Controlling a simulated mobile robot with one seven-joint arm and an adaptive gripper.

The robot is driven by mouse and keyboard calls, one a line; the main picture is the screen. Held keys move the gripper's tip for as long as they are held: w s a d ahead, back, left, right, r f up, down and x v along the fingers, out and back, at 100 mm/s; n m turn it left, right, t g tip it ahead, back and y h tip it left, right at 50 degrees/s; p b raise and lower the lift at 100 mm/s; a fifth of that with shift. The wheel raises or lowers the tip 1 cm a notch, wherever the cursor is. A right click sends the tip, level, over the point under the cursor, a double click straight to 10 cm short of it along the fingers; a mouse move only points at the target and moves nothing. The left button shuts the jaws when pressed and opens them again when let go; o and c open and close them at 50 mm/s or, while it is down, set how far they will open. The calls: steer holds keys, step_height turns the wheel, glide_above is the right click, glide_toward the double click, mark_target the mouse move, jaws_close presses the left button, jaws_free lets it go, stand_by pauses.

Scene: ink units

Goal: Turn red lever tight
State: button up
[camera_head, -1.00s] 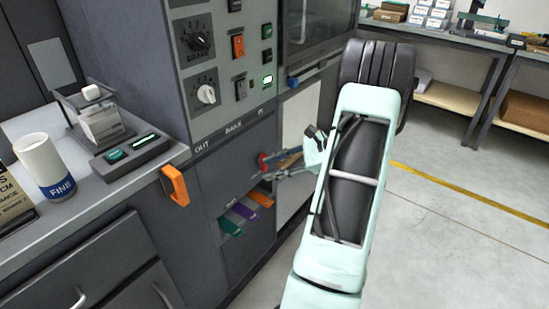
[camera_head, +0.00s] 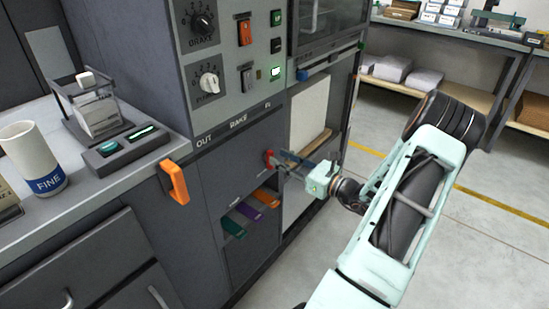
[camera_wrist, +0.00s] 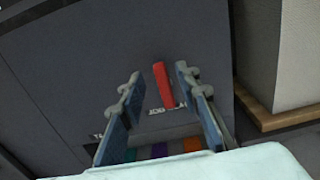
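The red lever (camera_head: 269,159) is on the dark grey cabinet front, below the "OUT / RAKE / IN" lettering. In the wrist view the red lever (camera_wrist: 163,85) is a narrow bar, nearly upright and tilted slightly, just above a small white label. My gripper (camera_head: 284,162) reaches the lever from the right in the head view. In the wrist view my gripper (camera_wrist: 158,77) is open, with one blue-grey finger on each side of the lever. Gaps show between the fingers and the lever, and I cannot tell whether the tips reach past its face.
Below the lever are green (camera_head: 233,228), purple (camera_head: 248,212) and orange (camera_head: 265,197) tabs. An orange handle (camera_head: 174,184) juts from the counter corner. Knobs and switches fill the panel (camera_head: 227,65) above. A pale panel (camera_head: 309,112) stands right; the floor beyond is open.

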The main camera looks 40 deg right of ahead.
mark_target(273, 154)
steer(key=shift+x, duration=1.7)
jaws_close()
